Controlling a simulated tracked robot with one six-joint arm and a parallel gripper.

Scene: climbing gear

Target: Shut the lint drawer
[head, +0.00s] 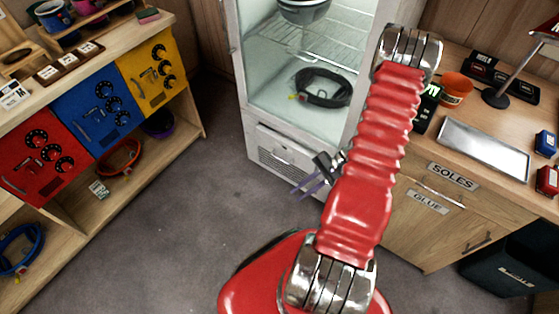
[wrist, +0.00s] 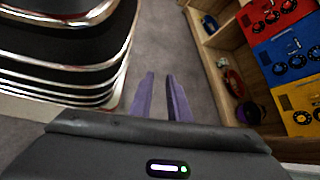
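A white cabinet (head: 249,110) with a glass-fronted or open upper space stands at the centre back in the head view. A pale front with a slotted grille (head: 283,165) sits low in it, apparently the lint drawer. I cannot tell how far it stands out, and its right part is hidden behind my gripper and arm. My gripper (head: 310,188), with purple fingers, is in front of this grille, pointing down and to the left. In the wrist view its fingers (wrist: 160,85) are apart with only floor between them. It holds nothing. The drawer is not clearly visible there.
Shelving with red, blue and yellow panels (head: 148,75) stands on the left. A wooden bench (head: 440,215) with SOLES and GLUE labels, a metal tray (head: 483,150) and an orange pot (head: 456,88) is on the right. Grey floor (head: 200,215) is clear between.

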